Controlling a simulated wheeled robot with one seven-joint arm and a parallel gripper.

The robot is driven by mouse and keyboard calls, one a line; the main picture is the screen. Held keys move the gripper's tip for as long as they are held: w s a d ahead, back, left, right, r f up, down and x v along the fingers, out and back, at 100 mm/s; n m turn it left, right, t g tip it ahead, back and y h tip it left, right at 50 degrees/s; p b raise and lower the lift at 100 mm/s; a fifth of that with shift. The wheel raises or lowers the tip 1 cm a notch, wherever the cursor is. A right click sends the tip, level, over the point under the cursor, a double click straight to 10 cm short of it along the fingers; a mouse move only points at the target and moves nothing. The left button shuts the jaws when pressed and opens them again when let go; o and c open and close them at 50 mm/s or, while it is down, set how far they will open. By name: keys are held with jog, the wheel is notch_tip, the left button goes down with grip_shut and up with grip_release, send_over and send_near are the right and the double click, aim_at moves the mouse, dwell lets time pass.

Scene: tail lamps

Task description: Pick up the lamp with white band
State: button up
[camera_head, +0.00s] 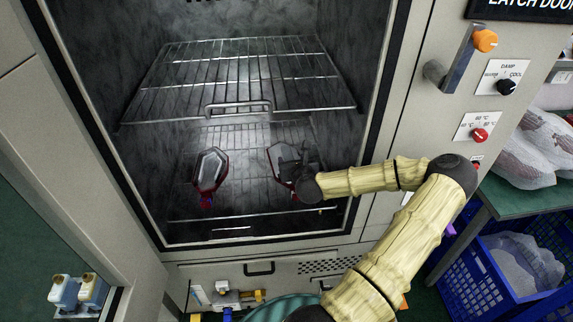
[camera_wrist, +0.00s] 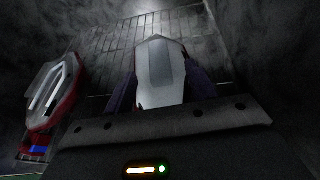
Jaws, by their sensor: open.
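Two tail lamps lie on the lower wire rack inside the oven. The left lamp (camera_head: 209,172) has a red rim and a pale lens; the wrist view shows it at the left (camera_wrist: 52,95) with a white band, red side and a blue piece at its near end. The other lamp (camera_head: 272,155) is partly hidden by my gripper in the head view. In the wrist view this lamp (camera_wrist: 160,72) is pale with a grey middle and lies between my fingers. My gripper (camera_head: 290,158) is open around it; I cannot tell whether the fingers touch it.
An upper wire rack (camera_head: 235,75) spans the oven above and behind the lamps. The oven's side walls and front frame (camera_head: 265,247) surround my reach. Blue crates (camera_head: 505,290) and wrapped items (camera_head: 530,150) stand outside at the right.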

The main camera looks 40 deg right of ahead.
aim_at(288, 156)
jog(key=x, duration=0.2)
jog(key=p+x, duration=0.1)
jog(key=x, duration=0.2)
jog(key=shift+a+f, duration=0.1)
jog(key=shift+f, duration=0.15)
jog(key=shift+c, duration=0.3)
grip_shut()
